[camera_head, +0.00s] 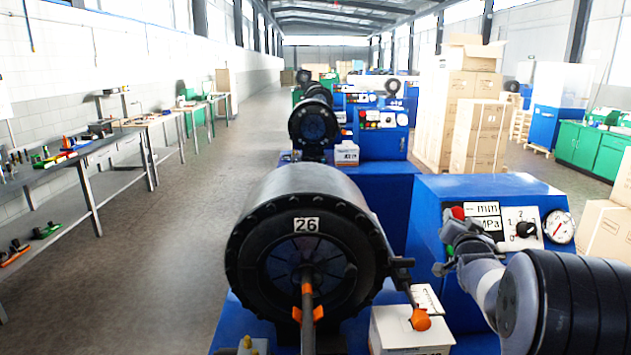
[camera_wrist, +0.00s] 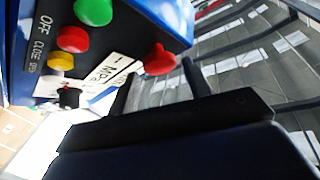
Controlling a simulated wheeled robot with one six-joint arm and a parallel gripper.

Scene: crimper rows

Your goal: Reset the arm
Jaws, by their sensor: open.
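My arm comes in from the lower right of the head view. My gripper (camera_head: 449,250) is in front of the blue control box (camera_head: 430,200) of the crimper, near its red button (camera_head: 458,213) and mm/MPa label (camera_head: 484,217). In the wrist view the two dark fingers of my gripper (camera_wrist: 156,84) stand apart, with nothing between them. Beyond them are a red mushroom button (camera_wrist: 160,59), a green button (camera_wrist: 95,11), a red button (camera_wrist: 72,39), a yellow button (camera_wrist: 61,62) and a black knob (camera_wrist: 68,97) on the blue box. Whether the gripper touches the box cannot be told.
The black crimper head numbered 26 (camera_head: 303,190) stands left of my gripper, with an orange-tipped lever (camera_head: 420,319) between. A white box (camera_head: 411,335) sits below. More crimpers recede behind. Workbenches (camera_head: 80,155) line the left wall; cartons (camera_head: 478,135) stand right. The aisle floor (camera_head: 190,230) is clear.

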